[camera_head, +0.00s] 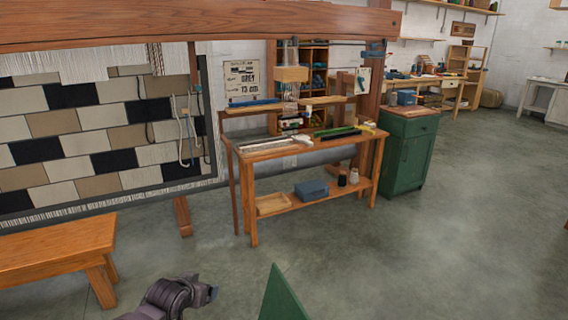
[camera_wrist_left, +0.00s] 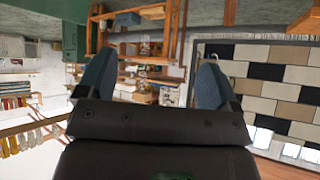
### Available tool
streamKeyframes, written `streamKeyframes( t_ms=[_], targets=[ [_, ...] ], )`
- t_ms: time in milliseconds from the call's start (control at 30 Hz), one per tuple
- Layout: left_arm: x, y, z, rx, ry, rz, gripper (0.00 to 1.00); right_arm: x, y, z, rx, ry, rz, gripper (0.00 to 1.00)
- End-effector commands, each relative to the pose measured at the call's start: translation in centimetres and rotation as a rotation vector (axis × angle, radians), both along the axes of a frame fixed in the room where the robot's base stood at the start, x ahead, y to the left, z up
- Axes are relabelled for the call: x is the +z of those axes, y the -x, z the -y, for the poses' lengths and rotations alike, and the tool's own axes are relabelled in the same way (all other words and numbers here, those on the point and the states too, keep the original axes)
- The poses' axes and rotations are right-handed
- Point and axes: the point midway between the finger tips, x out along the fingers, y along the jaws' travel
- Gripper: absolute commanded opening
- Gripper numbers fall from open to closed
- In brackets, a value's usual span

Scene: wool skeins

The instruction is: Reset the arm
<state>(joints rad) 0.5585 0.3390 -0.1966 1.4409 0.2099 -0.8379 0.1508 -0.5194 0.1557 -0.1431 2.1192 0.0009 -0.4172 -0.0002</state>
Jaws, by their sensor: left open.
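My left arm comes in at the bottom of the head view, and my left gripper (camera_head: 208,292) is held low over the bare floor. In the left wrist view my left gripper (camera_wrist_left: 153,80) is open, its two blue-grey fingers wide apart with nothing between them. That view is upside down, with the room's shelves behind the fingers. My right arm and right gripper are not in view.
A wooden bench (camera_head: 62,241) stands at the left, before a loom with a checked weaving (camera_head: 80,118). A worktable (camera_head: 300,149) and a green cabinet (camera_head: 405,155) stand further back. A green corner (camera_head: 284,300) shows at the bottom. The floor (camera_head: 420,250) at right is clear.

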Motion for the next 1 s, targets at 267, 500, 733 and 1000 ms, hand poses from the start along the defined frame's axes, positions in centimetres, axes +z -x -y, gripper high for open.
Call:
streamKeyframes(
  t_ms=[267, 500, 733, 1000],
  targets=[
    [3.2, 4.8, 1.4, -0.071, -0.002, 0.218, 0.86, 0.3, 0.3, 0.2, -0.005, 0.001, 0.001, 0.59],
    [4.7, 12.2, 1.1, -0.081, -0.005, 0.351, 0.86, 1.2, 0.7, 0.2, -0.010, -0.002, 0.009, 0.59],
    [5.2, 20.2, -0.2, -0.044, -0.008, 0.396, 0.86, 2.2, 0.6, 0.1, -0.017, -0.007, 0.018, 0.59],
    [4.0, 30.1, -2.2, 0.040, -0.007, 0.317, 0.86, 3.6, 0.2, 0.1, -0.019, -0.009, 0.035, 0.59]
  ],
)
